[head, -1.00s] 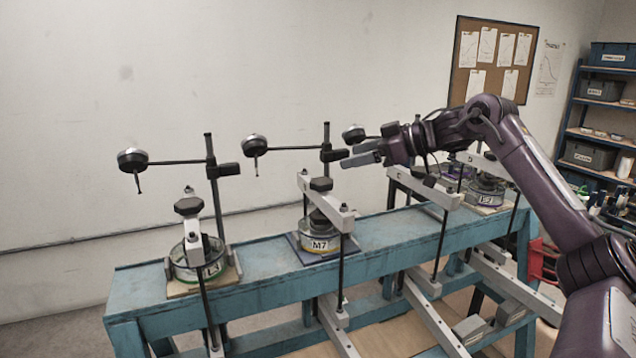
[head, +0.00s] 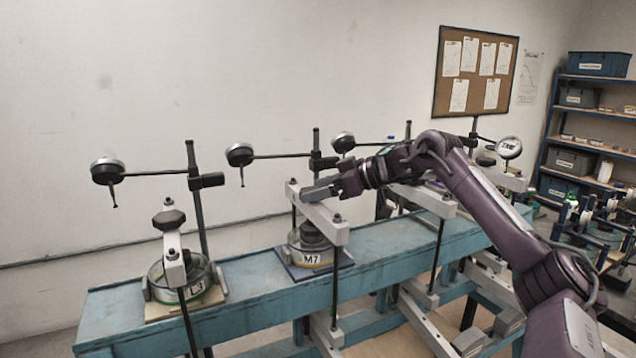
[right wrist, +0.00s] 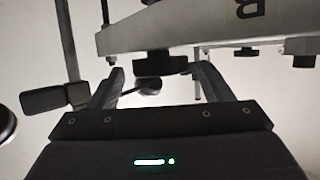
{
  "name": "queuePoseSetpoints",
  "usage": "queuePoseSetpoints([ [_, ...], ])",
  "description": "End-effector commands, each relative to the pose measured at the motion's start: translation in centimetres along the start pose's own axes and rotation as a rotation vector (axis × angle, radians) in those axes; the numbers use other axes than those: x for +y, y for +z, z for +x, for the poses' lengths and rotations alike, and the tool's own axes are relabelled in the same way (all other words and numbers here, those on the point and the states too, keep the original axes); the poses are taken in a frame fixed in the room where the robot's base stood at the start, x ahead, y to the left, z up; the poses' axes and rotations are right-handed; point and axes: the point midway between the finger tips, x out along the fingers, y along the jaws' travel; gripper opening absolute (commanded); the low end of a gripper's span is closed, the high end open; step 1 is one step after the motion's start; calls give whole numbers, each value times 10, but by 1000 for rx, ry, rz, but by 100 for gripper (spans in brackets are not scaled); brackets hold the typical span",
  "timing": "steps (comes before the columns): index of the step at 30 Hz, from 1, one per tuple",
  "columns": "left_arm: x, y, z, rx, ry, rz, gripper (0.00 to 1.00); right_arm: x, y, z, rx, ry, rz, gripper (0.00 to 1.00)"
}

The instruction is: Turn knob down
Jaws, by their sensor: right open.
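The lever frame marked M7 has a pale beam (head: 326,222) above a round cell (head: 312,254) on the blue bench. My right gripper (head: 310,191) is at the top of this beam in the head view and hides the black knob there. In the right wrist view the black knob (right wrist: 160,63) shows against the pale beam (right wrist: 190,32), between and just beyond the tips of my right gripper (right wrist: 162,82). The fingers are apart; I cannot tell whether they touch the knob. My left gripper is not in view.
The L3 frame stands at left with a black knob (head: 168,219) on its beam. Dial gauges (head: 107,171) (head: 239,154) on stands reach out behind the frames. The blue bench (head: 252,291) is bare between L3 and M7. More frames stand at right.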

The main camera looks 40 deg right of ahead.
Motion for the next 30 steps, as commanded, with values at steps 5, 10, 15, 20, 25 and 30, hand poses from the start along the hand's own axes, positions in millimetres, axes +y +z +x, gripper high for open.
queuePoseSetpoints([
  [5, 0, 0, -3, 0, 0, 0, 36, 0, 0, 6, 1, 0, 0, 73],
  [10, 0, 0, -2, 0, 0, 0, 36, 0, 0, 6, 1, 0, 0, 73],
  [15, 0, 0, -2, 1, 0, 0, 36, 0, 0, 6, 1, 0, 0, 51],
  [20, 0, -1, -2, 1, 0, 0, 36, 0, 0, 6, 1, 0, 0, 30],
  [25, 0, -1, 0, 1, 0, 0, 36, 0, 1, 6, 0, 7, 2, 29],
  [30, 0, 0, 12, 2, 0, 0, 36, -1, 4, 7, -1, 47, 16, 29],
])
